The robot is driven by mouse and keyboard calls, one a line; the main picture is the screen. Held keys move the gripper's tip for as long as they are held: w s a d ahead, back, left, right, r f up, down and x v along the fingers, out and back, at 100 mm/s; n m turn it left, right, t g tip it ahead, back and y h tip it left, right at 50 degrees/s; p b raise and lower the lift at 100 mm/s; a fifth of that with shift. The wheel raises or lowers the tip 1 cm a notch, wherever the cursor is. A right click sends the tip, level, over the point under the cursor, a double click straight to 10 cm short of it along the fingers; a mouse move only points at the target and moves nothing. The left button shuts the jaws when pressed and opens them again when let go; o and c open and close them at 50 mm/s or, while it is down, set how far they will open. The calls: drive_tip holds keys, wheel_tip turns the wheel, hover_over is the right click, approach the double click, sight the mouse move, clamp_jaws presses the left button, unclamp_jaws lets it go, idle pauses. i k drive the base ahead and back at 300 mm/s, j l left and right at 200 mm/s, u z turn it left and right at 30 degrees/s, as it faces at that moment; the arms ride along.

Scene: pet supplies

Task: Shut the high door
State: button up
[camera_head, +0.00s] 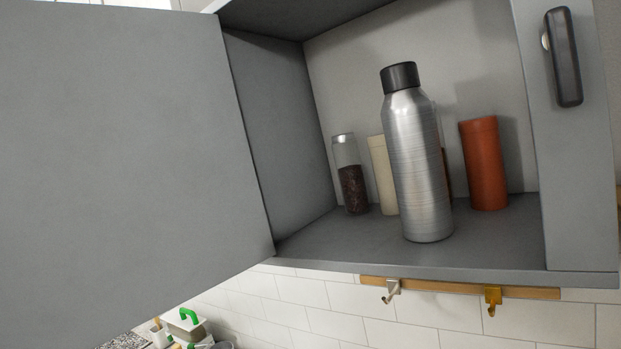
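The high cabinet's grey door (125,150) stands wide open at the left, hinged along the cabinet's left edge. Its flat face fills the left part of the view, and no handle shows on it. The grey cabinet (350,243) is open at the front. On its floor stand a silver bottle with a black cap (415,165), an orange-red canister (484,165), a cream canister (382,175) partly behind the bottle, and a clear jar with dark contents (350,175). My gripper is not in the view.
A second grey door (570,180) with a dark handle (563,57) is at the right. Below hangs a wooden rail (450,289) with a silver hook (391,291) and a brass hook (492,301). Green-handled items (188,319) are at the lower left, before white tiles.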

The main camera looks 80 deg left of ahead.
sight(130, 191)
drive_tip(key=k+j, duration=0.55)
drive_tip(key=k+j+z, duration=0.1)
drive_tip(key=k+j, duration=0.5)
drive_tip(key=k, duration=0.2)
drive_tip(key=j, duration=0.75)
drive_tip(key=k+j, duration=0.1)
drive_tip(key=j, duration=0.65)
drive_tip(key=k+u, duration=0.15)
drive_tip(key=j, duration=0.05)
